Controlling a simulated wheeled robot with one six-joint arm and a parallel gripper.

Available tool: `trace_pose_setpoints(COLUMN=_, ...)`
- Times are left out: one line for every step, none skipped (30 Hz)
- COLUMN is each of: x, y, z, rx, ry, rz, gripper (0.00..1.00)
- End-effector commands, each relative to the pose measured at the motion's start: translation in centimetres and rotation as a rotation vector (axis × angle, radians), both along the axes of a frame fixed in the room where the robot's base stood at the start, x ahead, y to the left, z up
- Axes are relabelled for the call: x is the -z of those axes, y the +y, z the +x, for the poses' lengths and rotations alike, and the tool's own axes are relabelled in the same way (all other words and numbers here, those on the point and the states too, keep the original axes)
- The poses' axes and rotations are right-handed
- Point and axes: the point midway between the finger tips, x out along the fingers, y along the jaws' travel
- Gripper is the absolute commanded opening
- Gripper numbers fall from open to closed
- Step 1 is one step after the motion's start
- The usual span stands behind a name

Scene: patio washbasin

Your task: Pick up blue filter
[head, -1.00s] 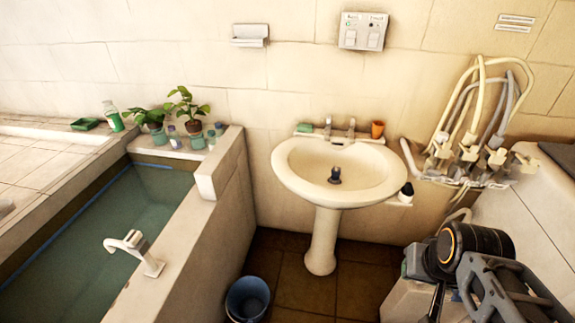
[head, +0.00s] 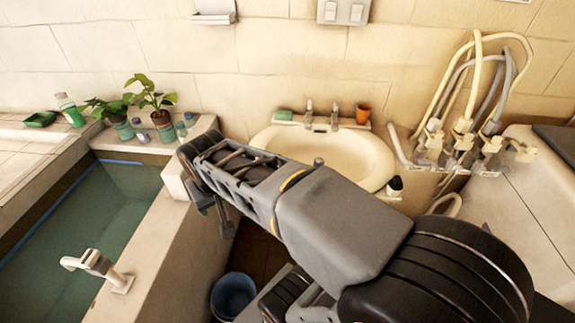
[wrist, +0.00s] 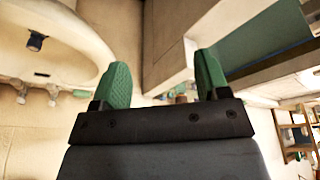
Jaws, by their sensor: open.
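A small dark, bluish fitting (wrist: 36,41), which may be the blue filter, stands in the white washbasin (wrist: 75,62) at the upper left of the wrist view. In the head view the gripper end is beside the tub's corner.
Taps (head: 322,112), a green soap (head: 284,115) and an orange cup (head: 363,113) stand on the basin's back ledge. Potted plants (head: 152,97) and bottles crowd the tub corner. A blue bucket (head: 233,292) is on the floor. Hoses (head: 483,92) hang at the right.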

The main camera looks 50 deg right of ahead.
Motion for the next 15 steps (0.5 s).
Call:
trace_pose_setpoints(x=0.5, y=-2.1, z=1.4, rx=0.113, ry=0.022, rz=-0.013, gripper=0.73)
trace_pose_setpoints(x=0.5, y=-3.5, z=2.3, rx=0.193, ry=0.031, rz=-0.023, gripper=0.73)
trace_pose_setpoints(x=0.6, y=-5.6, z=3.5, rx=0.309, ry=0.044, rz=-0.039, gripper=0.73)
trace_pose_setpoints(x=0.8, y=-7.3, z=4.4, rx=0.399, ry=0.052, rz=-0.053, gripper=0.73)
trace_pose_setpoints(x=1.0, y=-9.0, z=5.3, rx=0.493, ry=0.057, rz=-0.069, gripper=0.73)
trace_pose_setpoints(x=1.3, y=-11.5, z=6.4, rx=0.618, ry=0.061, rz=-0.094, gripper=0.73)
trace_pose_setpoints(x=1.6, y=-13.3, z=7.1, rx=0.710, ry=0.063, rz=-0.113, gripper=0.73)
trace_pose_setpoints(x=2.0, y=-15.2, z=7.7, rx=0.803, ry=0.059, rz=-0.134, gripper=0.73)
trace_pose_setpoints(x=2.5, y=-17.7, z=8.5, rx=0.922, ry=0.053, rz=-0.163, gripper=0.73)
trace_pose_setpoints(x=3.0, y=-19.6, z=8.9, rx=1.009, ry=0.047, rz=-0.186, gripper=0.73)
trace_pose_setpoints(x=3.5, y=-21.5, z=9.2, rx=1.094, ry=0.039, rz=-0.209, gripper=0.73)
trace_pose_setpoints(x=4.2, y=-24.0, z=9.5, rx=1.204, ry=0.024, rz=-0.241, gripper=0.73)
trace_pose_setpoints(x=4.8, y=-25.8, z=9.6, rx=1.282, ry=0.010, rz=-0.264, gripper=0.73)
trace_pose_setpoints(x=5.3, y=-27.5, z=9.6, rx=1.358, ry=-0.004, rz=-0.289, gripper=0.73)
trace_pose_setpoints(x=6.1, y=-29.7, z=9.5, rx=1.451, ry=-0.024, rz=-0.321, gripper=0.73)
